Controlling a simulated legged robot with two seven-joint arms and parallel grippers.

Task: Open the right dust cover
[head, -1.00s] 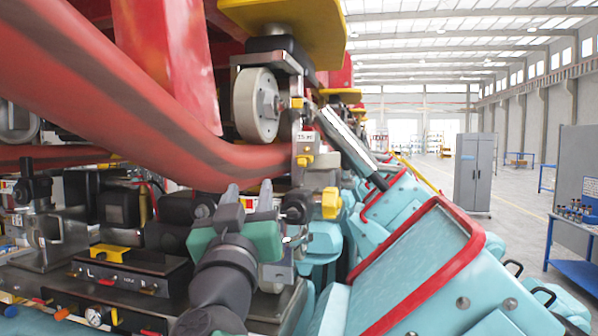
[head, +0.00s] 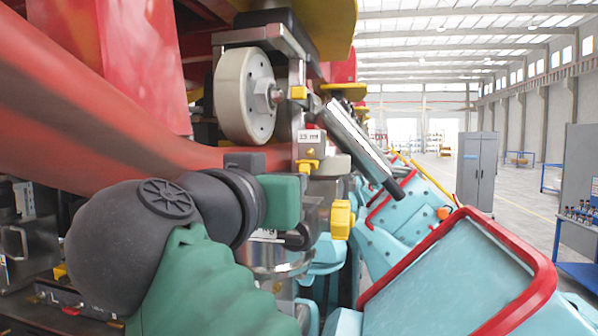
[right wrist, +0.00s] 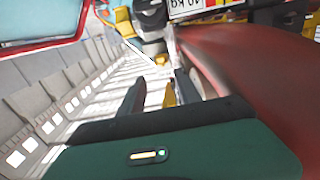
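I cannot tell for sure which part is the right dust cover. A yellow knob (head: 341,219) sits on the metal fittings below the wheel. A smaller yellow fitting (head: 307,162) is above it, under a white label. My right gripper (right wrist: 160,88) shows in its wrist view with two dark fingers apart. A narrow yellow part (right wrist: 169,94) shows between the fingers; contact cannot be told. In the head view the black and green arm reaches from the bottom to just left of the fittings, and its fingertips are mostly hidden. My left gripper is not in view.
A pale wheel (head: 243,96) and thick red rail (head: 95,120) stand close to the arm. Cyan shells with red rims (head: 530,300) fill the lower right. The hall beyond is open, with a grey cabinet (head: 476,172).

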